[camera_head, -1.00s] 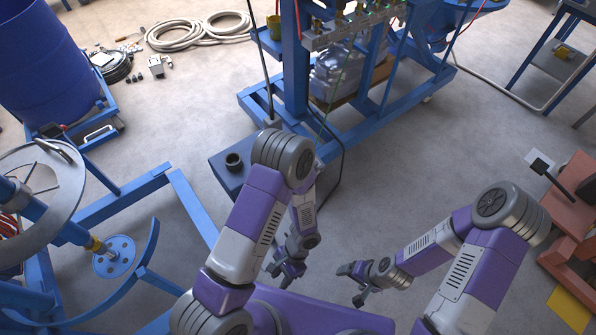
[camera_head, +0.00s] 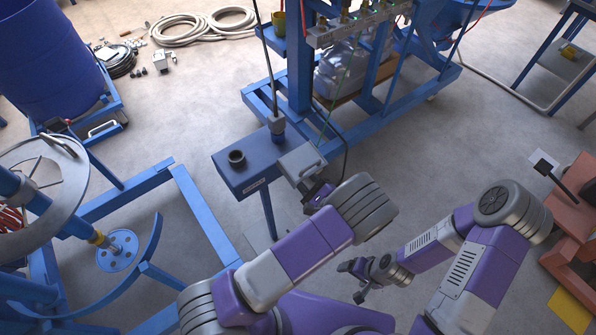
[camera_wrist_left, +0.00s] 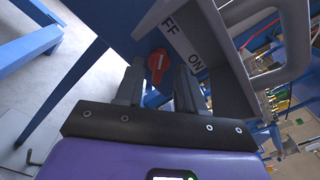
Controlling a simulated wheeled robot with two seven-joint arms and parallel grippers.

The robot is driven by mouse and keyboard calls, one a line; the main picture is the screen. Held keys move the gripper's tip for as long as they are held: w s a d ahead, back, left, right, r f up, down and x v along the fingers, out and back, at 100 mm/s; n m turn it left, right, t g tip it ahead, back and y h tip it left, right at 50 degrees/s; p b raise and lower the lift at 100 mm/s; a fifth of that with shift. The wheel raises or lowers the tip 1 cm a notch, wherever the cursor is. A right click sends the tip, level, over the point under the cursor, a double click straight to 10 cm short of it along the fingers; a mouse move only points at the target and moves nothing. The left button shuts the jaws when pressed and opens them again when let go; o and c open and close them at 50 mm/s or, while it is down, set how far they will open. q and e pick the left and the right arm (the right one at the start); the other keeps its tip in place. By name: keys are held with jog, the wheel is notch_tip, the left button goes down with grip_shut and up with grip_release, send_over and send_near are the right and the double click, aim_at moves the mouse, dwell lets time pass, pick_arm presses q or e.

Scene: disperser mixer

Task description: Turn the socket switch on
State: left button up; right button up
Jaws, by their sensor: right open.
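The socket switch is a red knob (camera_wrist_left: 158,61) with a white line, in the left wrist view. It sits beside a white label (camera_wrist_left: 182,42) reading "FF" and "ON", its start cut off. My left gripper (camera_wrist_left: 160,72) is open, with the knob showing between its fingertips; I cannot tell whether they touch it. In the head view the left gripper (camera_head: 316,192) is at a grey box (camera_head: 301,160) on the blue stand, and the knob is hidden. My right gripper (camera_head: 357,277) is open and empty over the floor.
Blue mixer frames (camera_head: 200,215) stand left and behind. A grey handle (camera_wrist_left: 285,25) is close right of the left gripper. Floor is clear at centre right.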

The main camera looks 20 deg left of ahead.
pick_arm(q)
jog(key=shift+x, duration=1.1)
jog(key=c, duration=0.7)
